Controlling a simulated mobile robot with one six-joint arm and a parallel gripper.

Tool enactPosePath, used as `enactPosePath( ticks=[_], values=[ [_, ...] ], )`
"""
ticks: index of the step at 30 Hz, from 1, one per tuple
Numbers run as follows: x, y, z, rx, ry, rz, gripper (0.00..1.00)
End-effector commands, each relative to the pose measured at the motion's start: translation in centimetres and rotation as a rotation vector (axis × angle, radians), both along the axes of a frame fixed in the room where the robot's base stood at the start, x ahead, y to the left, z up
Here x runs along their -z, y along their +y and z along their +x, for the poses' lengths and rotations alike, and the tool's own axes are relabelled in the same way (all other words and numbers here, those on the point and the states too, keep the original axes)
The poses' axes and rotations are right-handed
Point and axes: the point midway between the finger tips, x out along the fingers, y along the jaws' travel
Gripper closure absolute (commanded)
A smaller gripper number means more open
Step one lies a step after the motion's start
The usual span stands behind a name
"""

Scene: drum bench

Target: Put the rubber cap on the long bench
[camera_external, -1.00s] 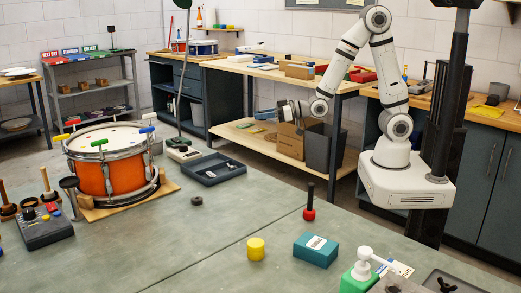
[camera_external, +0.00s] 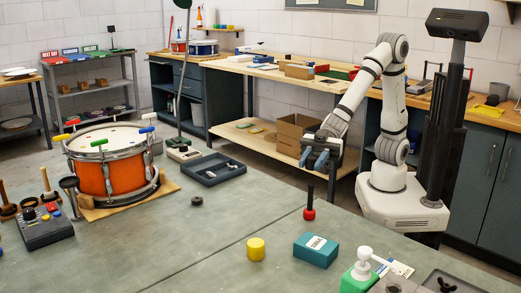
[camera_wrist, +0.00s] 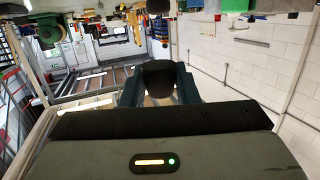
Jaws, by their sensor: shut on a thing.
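My gripper (camera_external: 318,160) hangs in front of the wooden bench with a lower shelf, above the far edge of the grey-green worktop. In the wrist view its fingers (camera_wrist: 158,88) are shut on a black, rounded piece, which looks like the rubber cap (camera_wrist: 159,76). In the external view the cap is too small to make out between the blue fingertips. The long bench appears to be the wooden-topped bench (camera_external: 228,62) along the back wall, left of my arm.
An open cardboard box (camera_external: 291,134) stands on the lower shelf behind my gripper. On the worktop are an orange drum (camera_external: 98,180), a dark tray (camera_external: 208,172), a red-based peg (camera_external: 309,213), a yellow cylinder (camera_external: 256,249), a teal box (camera_external: 314,249) and a small black ring (camera_external: 196,201).

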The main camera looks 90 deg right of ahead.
Motion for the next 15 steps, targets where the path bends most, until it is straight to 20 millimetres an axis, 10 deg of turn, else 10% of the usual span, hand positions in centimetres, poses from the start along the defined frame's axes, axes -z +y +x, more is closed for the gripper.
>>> enactPosePath(
  ticks=[7,15],
  values=[
    [0.3,5.5,-6.3,-0.182,0.0,0.001,0.97],
    [2.1,7.1,-8.7,-0.243,0.006,-0.003,0.97]
  ],
)
